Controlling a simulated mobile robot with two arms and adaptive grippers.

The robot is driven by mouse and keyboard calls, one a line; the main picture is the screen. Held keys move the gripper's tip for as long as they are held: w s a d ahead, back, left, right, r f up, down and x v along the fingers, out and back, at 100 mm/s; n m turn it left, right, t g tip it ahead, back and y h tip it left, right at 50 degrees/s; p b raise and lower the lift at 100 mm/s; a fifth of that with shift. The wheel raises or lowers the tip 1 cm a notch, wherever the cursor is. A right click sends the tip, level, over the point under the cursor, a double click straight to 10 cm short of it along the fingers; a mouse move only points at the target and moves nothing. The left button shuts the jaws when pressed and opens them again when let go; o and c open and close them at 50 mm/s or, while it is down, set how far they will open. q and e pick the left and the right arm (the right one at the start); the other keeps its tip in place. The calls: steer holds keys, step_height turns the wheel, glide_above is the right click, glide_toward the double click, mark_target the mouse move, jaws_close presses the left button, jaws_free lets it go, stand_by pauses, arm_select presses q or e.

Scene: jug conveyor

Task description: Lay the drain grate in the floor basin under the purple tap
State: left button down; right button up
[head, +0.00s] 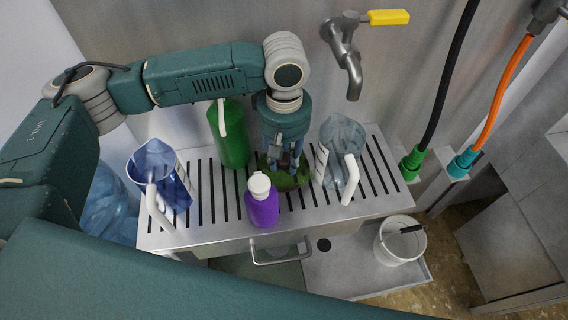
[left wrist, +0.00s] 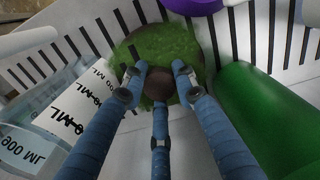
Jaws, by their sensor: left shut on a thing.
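My left gripper (head: 286,166) points down over the slatted metal counter. It is shut on the brown knob (left wrist: 158,83) of a shaggy green round thing (left wrist: 138,44), which also shows in the head view (head: 290,181). I cannot tell whether it touches the slats. A shallow grey floor basin (head: 340,275) with a dark drain hole (head: 323,244) lies low at the right. The one tap (head: 346,50) I see has a yellow handle (head: 388,17); no purple tap shows. I make out no separate drain grate. My right gripper is not in view.
The slatted counter (head: 219,235) bears a purple bottle (head: 261,205), a green jug (head: 230,140), a blue jug (head: 168,175) and a clear jug (head: 340,145) close around my gripper. A white bucket (head: 400,245) stands in the basin. Black and orange hoses hang at right.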

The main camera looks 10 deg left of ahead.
mark_target(284, 167)
arm_select(q)
step_height(284, 167, down, 3)
steer(key=shift+w+f, duration=0.1)
steer(key=shift+w, duration=0.05)
steer(key=c, duration=1.4)
jaws_free()
steer(key=shift+f, duration=0.1)
steer(key=shift+o, duration=0.2)
